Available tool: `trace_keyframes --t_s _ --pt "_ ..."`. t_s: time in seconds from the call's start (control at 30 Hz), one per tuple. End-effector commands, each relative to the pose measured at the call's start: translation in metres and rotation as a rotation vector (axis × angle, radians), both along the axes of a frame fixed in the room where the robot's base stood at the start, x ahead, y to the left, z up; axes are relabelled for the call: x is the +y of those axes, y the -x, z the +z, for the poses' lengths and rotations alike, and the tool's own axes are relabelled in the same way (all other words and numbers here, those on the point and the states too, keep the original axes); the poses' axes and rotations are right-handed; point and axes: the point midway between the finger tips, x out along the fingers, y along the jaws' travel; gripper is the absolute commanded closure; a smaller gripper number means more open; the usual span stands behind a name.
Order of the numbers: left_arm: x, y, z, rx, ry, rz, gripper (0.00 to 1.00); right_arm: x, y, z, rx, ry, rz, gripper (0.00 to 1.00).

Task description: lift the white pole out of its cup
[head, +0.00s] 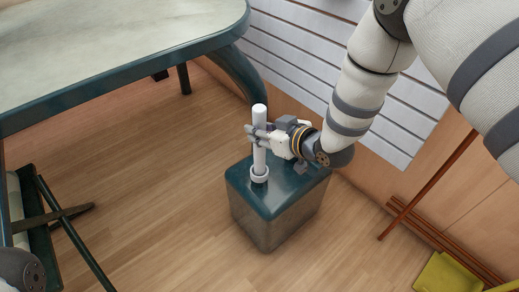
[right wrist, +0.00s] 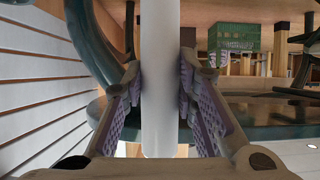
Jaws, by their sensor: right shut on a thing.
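The white pole (head: 259,116) stands upright in the head view, its lower end inside a pale round cup (head: 260,176). The cup sits on the teal top of a box-like stand (head: 278,222). My right gripper (head: 258,135) is shut on the pole at its upper part, coming from the right. In the right wrist view the pole (right wrist: 160,70) runs between the two purple-padded fingers of my right gripper (right wrist: 158,100). The pole's bottom is hidden in the cup. My left gripper is out of view.
A large teal-edged table (head: 110,60) fills the upper left. A dark frame (head: 45,215) lies on the floor at left. A slatted wall (head: 290,50) stands behind the stand. Brown poles (head: 430,187) and a yellow-green object (head: 446,275) are at right. Wooden floor in front is clear.

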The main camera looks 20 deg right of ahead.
Motion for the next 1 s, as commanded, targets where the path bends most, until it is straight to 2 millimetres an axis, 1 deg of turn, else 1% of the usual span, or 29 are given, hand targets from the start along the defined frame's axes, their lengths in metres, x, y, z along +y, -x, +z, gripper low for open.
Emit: trace_keyframes --t_s 0.1,0.8,1.0 --pt "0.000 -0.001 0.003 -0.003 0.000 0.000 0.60 0.000 0.000 0.004 -0.003 -0.001 0.000 1.00" --pt "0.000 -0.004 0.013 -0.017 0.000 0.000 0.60 0.000 0.000 0.018 -0.002 -0.001 0.000 1.00" --pt "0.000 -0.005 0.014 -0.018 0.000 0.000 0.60 0.000 0.000 0.019 -0.002 -0.001 0.000 1.00"
